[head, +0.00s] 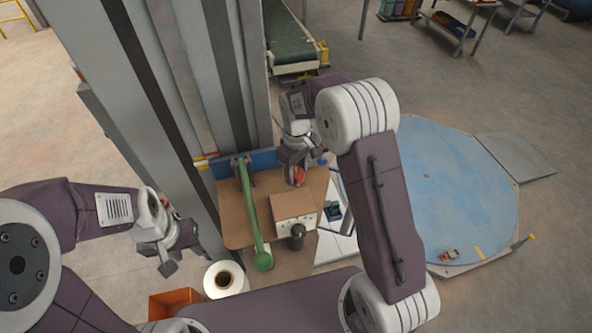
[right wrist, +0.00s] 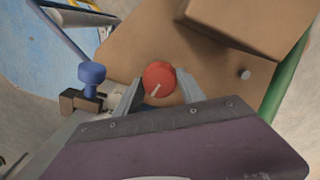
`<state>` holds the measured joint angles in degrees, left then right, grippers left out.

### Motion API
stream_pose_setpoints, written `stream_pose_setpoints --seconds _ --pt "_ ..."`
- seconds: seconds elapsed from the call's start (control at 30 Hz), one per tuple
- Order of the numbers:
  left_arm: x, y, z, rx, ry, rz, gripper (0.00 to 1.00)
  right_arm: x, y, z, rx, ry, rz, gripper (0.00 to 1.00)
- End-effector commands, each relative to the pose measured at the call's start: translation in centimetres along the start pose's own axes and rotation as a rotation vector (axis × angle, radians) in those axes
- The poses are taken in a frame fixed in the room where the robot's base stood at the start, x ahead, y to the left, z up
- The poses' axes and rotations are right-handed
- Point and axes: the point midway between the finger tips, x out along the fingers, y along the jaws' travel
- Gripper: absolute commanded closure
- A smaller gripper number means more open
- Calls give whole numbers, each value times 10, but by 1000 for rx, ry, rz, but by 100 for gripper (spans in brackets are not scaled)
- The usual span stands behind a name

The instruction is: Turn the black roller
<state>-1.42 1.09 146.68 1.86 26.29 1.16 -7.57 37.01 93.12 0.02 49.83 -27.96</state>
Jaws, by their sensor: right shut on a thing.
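A dark, rounded cylinder (head: 297,236), which may be the black roller, stands at the front of a brown box (head: 284,205) on the wooden board. It is not visible in the right wrist view. My right gripper (right wrist: 158,90) is shut on a red knob (right wrist: 159,78) with a pale mark on its top, behind the box. The same knob shows partly below the gripper in the head view (head: 298,176). My left gripper (head: 184,258) looks open and empty, in the air left of the board.
A long green lever (head: 250,205) runs along the board's left side. A blue knob (right wrist: 91,73) stands beside my right gripper. A white roll (head: 224,279) and an orange bin (head: 174,303) are near my left gripper. A round blue platform (head: 455,190) lies to the right.

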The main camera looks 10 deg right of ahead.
Motion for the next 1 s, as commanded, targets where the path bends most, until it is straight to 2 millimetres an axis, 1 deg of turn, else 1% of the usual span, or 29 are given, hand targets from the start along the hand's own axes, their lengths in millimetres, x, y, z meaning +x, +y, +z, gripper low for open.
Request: stream_pose_setpoints --seconds 0.3,0.73,0.77,0.8,0.83,1.0 --pt "0 0 0 0 0 0 64 1 0 1 -75 -5 -1 94" --pt "0 0 0 0 0 0 64 1 0 1 -82 -5 -1 94" --pt "0 0 0 0 0 0 64 1 0 1 -82 -5 -1 51" --pt "0 0 0 0 0 0 64 1 0 1 -82 -4 -1 40" --pt "0 0 0 0 0 0 64 1 0 1 -82 -4 -1 32" --pt "0 0 0 0 0 0 64 0 0 1 -81 -2 -1 32"
